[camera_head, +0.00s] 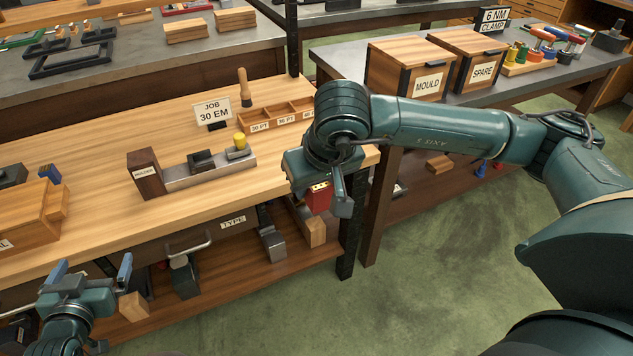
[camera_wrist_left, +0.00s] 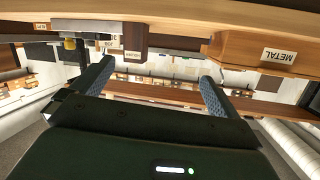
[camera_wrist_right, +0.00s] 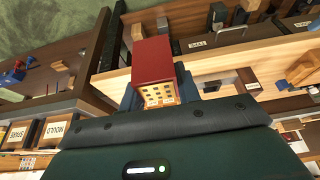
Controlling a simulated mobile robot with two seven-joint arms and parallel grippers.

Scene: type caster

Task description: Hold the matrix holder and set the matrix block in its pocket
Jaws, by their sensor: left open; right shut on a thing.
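The matrix holder (camera_head: 205,172) lies on the wooden bench, a grey metal bar with a dark labelled wooden block (camera_head: 146,174) at its left end. A black piece and a yellow knob (camera_head: 239,141) sit on its top; the pocket cannot be made out. The dark block also shows in the left wrist view (camera_wrist_left: 134,42). My left gripper (camera_head: 94,270) is open and empty, in front of the bench, apart from the holder.
A "30 EM" job sign (camera_head: 213,111) and a divided wooden tray (camera_head: 277,116) stand behind the holder. A wooden box (camera_head: 24,222) with blocks is at the bench's left. Mould and spare boxes (camera_head: 410,70) stand on the right-hand bench. Bench surface in front of the holder is clear.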

